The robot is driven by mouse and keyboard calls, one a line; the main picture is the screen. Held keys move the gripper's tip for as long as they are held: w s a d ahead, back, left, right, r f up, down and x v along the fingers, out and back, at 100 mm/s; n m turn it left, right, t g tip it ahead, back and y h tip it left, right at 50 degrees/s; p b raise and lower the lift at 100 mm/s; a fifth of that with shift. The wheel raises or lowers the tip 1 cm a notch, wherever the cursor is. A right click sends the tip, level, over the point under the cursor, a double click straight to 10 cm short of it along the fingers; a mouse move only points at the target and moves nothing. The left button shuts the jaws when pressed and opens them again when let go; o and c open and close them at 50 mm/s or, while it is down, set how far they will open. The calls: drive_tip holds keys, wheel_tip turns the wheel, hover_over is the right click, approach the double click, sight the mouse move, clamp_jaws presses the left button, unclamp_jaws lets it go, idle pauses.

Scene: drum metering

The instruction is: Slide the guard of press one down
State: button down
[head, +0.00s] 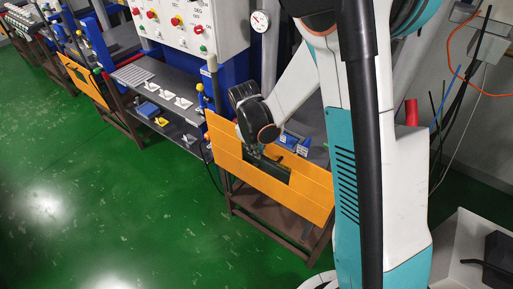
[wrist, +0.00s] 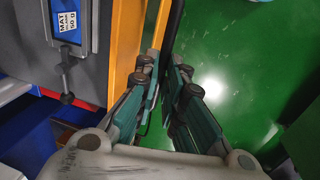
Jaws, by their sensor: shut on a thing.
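The guard (head: 300,193) is an orange panel on the front of the press at the middle of the head view, with a dark rectangular opening in it. My gripper (head: 254,152) is at that opening, pointing down, and hides part of the panel. In the wrist view the guard (wrist: 125,55) is an orange strip left of the fingers. My gripper (wrist: 167,82) shows there with its two green fingers on either side of a thin dark edge. It is shut on the guard, though the exact contact is partly hidden by the fingers.
A white control box (head: 192,22) with buttons hangs above grey shelves (head: 150,85) holding small parts. A blue holder with a labelled card (wrist: 68,22) lies behind the guard. More orange panels stand at the far left. The green floor (head: 90,190) in front is clear.

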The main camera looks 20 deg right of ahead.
wheel_tip(320, 180, down, 21)
drive_tip(key=b, duration=1.5)
drive_tip(key=shift+s, duration=0.15)
drive_tip(key=c, duration=1.7)
unclamp_jaws()
drive_tip(key=shift+r, duration=0.1)
drive_tip(key=r, duration=0.4)
drive_tip(key=a+r, duration=0.1)
drive_tip(key=r, duration=0.2)
drive_tip(key=s+r, duration=0.1)
drive_tip(key=r, duration=0.3)
drive_tip(key=shift+a+r, duration=0.35)
drive_tip(key=shift+a, duration=0.05)
